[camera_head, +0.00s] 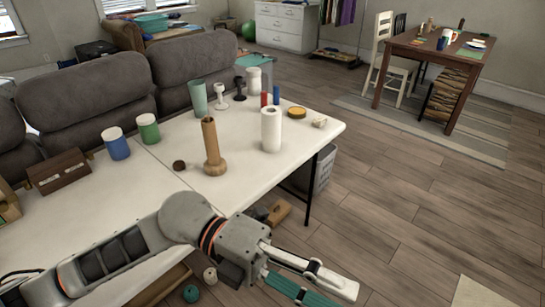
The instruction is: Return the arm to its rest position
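My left arm comes in from the lower left, in front of the white table. My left gripper (330,293) is beyond the table's front edge, over the floor at the bottom of the view. One of its fingers looks grey-white and the other teal. They are apart, with a gap between them, and I see nothing held there. The lower finger's tip is near the bottom edge of the picture. My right arm and gripper do not show.
The white table (95,205) bears a wooden vase-like piece (213,150), a paper-towel-like roll (271,130), blue (116,144) and green (149,129) jars, and a wooden box (60,172). A grey sofa (85,98) stands behind. Floor at right (410,220) is clear.

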